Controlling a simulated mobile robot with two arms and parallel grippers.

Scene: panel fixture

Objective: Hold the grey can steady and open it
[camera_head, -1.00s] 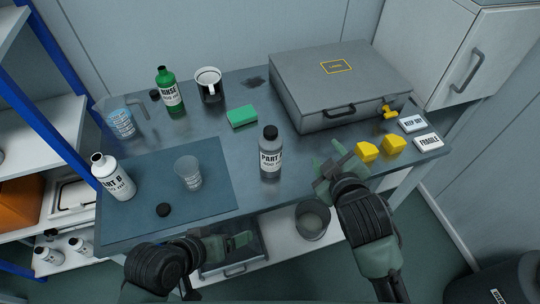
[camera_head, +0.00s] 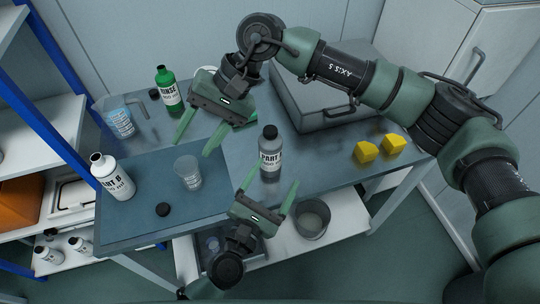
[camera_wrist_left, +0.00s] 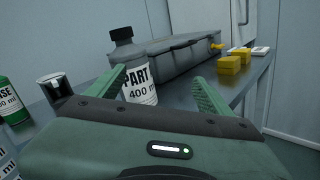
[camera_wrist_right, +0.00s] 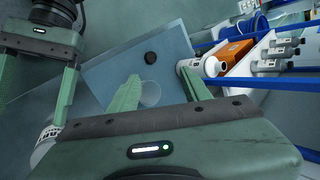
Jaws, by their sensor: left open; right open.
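The grey can (camera_head: 269,150), a bottle with a dark cap and a white PART label, stands upright on the table right of the blue mat. It also shows in the left wrist view (camera_wrist_left: 138,80), nearer the left-hand finger, and partly at the lower left of the right wrist view (camera_wrist_right: 46,142). My left gripper (camera_head: 272,176) is open at the can's near side, its fingers pointing at it; I cannot tell if they touch it. My right gripper (camera_head: 192,148) is open and empty, above the back of the mat, left of the can.
On and around the mat (camera_head: 135,215) are a clear cup (camera_head: 187,173), a loose black cap (camera_head: 162,209), a white PART B bottle (camera_head: 113,177), a jug (camera_head: 118,118) and a green RINSE bottle (camera_head: 168,90). A grey case (camera_head: 315,115) and yellow blocks (camera_head: 367,152) are at the right.

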